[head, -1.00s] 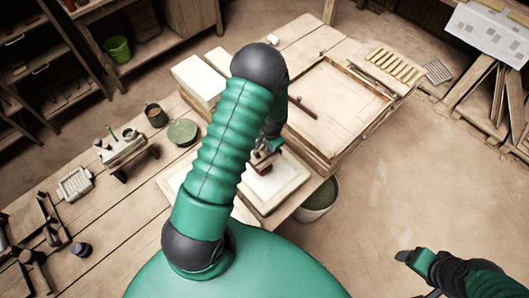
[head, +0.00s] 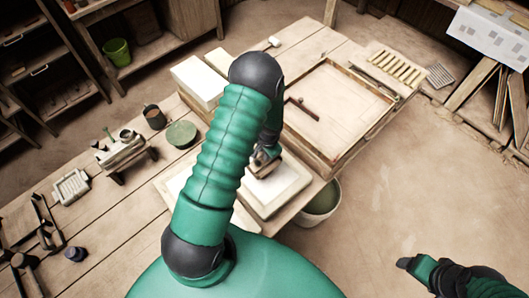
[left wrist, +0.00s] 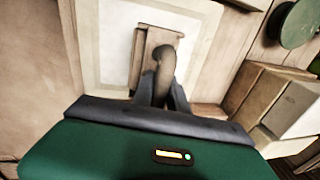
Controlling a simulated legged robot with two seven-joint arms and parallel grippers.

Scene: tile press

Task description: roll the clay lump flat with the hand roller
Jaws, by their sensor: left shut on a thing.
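My left gripper (left wrist: 164,102) is shut on the upright curved handle of a brown wooden tool (left wrist: 148,55), which I take for the hand roller. In the left wrist view, the tool's flat-looking base is over a pale square slab (left wrist: 108,45) with a light border. I cannot tell whether they touch. In the head view, my left gripper (head: 265,158) is partly hidden by my arm, above the same slab (head: 286,187). No clay lump can be made out; the tool and gripper may hide it. My right gripper (head: 405,263) is at the lower right, away from the table.
A wooden tray frame (head: 335,155) with a small dark stick stands to the right of the slab. White blocks (head: 198,80), a green disc (head: 182,134) and a cup (head: 155,116) are to the left. A bucket (head: 322,205) is beside the table's front edge.

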